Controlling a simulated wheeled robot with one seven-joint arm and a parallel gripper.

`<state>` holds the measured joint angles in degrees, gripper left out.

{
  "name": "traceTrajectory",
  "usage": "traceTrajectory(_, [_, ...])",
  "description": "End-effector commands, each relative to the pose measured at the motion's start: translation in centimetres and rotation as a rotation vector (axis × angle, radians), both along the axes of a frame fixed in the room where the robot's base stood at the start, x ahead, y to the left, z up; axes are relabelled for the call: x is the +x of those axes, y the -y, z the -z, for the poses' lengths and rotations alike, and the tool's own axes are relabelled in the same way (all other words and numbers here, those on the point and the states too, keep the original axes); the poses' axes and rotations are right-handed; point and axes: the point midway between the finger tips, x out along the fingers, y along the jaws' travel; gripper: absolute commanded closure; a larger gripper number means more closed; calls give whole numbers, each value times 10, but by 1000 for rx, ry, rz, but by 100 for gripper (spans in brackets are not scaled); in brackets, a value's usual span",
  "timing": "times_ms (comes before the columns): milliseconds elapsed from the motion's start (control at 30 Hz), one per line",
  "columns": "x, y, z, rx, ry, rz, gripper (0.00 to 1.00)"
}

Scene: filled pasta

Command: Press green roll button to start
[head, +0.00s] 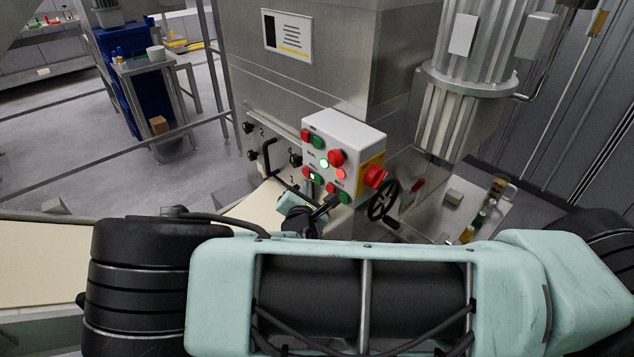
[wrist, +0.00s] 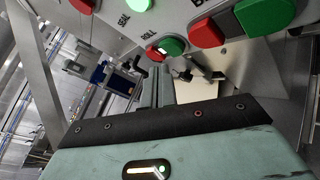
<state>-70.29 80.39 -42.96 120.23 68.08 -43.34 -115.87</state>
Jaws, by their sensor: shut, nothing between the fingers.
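The white control box (head: 350,140) stands out from the steel machine, carrying several red and green buttons. In its lower row, a left red-and-green pair with a small white lit spot between them has a green button (head: 318,180), also in the wrist view (wrist: 173,46). A right pair has another green button (head: 343,197), large in the wrist view (wrist: 265,14). Contact cannot be told; my arm partly hides the gripper in the head view.
A red knob (head: 375,176) on a yellow plate juts from the box's right side. A black handwheel (head: 383,200) sits below it, and a black bar handle (head: 268,158) to the left. A pale belt (head: 40,250) lies at lower left.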

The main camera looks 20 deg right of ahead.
Motion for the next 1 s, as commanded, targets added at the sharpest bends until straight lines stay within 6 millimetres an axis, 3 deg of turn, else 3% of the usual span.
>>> traceTrajectory(400, [-12,-38,1,3,0,-3,100])
traceTrajectory(1000, [-14,-41,0,1,-1,-1,100])
